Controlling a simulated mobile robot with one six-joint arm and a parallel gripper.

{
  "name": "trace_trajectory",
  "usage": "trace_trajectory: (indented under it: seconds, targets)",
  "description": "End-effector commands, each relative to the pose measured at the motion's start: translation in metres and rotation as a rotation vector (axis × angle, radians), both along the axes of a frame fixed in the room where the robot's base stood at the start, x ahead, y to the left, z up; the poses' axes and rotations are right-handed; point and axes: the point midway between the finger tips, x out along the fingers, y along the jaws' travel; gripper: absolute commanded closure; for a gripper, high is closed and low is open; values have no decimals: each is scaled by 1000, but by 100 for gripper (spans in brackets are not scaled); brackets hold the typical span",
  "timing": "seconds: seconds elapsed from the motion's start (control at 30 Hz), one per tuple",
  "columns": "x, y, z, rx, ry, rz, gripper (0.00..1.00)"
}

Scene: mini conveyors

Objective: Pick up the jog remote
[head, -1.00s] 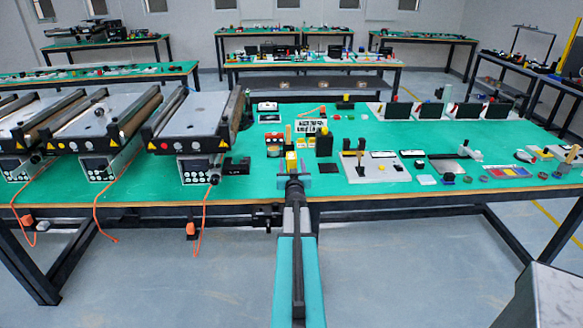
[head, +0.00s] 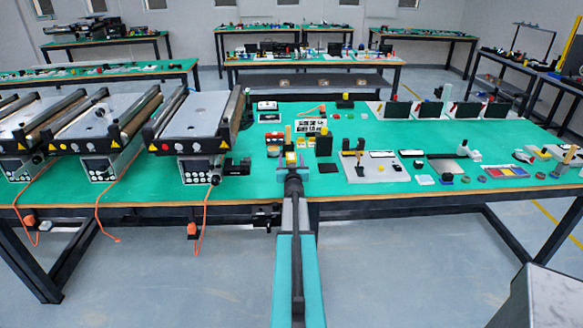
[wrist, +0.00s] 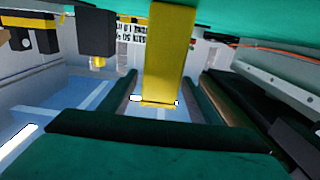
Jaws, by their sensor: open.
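A yellow upright block, which I take to be the jog remote (head: 291,157), stands near the front edge of the green bench in the head view. In the wrist view the yellow remote (wrist: 168,50) reaches down between my two dark fingers. My gripper (head: 292,169) is open around it; in the wrist view the gripper (wrist: 160,82) shows a gap on both sides of the remote. The remote's lower part is hidden behind my gripper in the head view.
A black box (head: 323,146) stands close on the right of the remote. Mini conveyors (head: 190,117) fill the left of the bench. A black block (head: 237,167) lies to the left. A grey board (head: 372,169) with small parts lies to the right.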

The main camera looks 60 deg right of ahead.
Motion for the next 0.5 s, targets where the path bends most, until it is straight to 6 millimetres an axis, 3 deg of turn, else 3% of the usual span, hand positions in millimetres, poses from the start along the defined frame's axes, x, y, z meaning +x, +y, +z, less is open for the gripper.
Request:
trace_trajectory:
  seconds: [0.33, 0.5]
  targets:
    - [0, 0, 0, 0, 0, 0, 44]
    - [0, 0, 0, 0, 0, 0, 72]
